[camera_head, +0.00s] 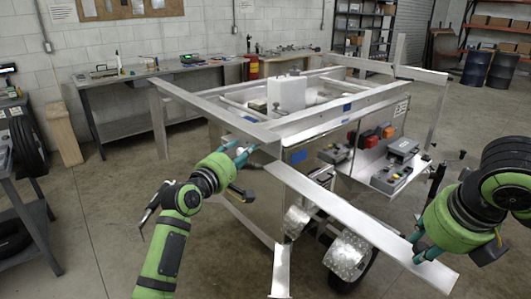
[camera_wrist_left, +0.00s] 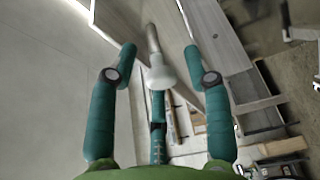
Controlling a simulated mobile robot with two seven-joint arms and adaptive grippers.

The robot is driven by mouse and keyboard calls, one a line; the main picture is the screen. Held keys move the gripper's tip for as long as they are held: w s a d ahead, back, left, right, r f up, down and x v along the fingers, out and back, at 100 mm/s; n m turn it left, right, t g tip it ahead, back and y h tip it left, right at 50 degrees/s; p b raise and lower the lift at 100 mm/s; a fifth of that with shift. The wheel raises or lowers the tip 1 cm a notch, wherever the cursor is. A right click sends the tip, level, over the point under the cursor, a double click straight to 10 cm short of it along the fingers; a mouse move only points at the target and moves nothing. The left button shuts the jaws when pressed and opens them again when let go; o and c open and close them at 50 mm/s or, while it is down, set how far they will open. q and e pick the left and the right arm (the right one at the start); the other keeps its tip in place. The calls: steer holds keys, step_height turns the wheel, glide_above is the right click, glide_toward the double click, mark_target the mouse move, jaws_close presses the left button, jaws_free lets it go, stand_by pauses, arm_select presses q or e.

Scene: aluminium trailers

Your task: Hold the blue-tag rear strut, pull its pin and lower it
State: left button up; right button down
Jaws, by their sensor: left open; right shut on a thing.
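The long aluminium strut (camera_head: 345,217) slants from the trailer's near corner down to the lower right. My right gripper (camera_head: 424,248) is shut on the strut's lower right end. My left gripper (camera_head: 241,153) is open beside the trailer corner, near the strut's upper end. In the left wrist view, a metal pin (camera_wrist_left: 157,68) with a pale, wide collar lies between the spread teal fingers (camera_wrist_left: 158,62), with visible gaps on both sides. The head view hides the pin behind the gripper.
The aluminium trailer (camera_head: 205,104) fills the middle, with wheel guards (camera_head: 349,256) below the strut. A side shelf (camera_head: 374,170) holds grey boxes. Another upright leg (camera_head: 281,272) stands in front. Workbenches (camera_head: 150,75) line the back wall.

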arm_select(q)
steer(key=shift+w, duration=0.1)
jaws_close()
steer(key=shift+s+a, duration=1.05)
steer(key=shift+a, duration=0.15)
jaws_free()
steer(key=shift+s+a, duration=0.1)
steer(key=shift+a, duration=0.05)
steer(key=shift+s, duration=0.1)
steer(key=v, duration=1.2)
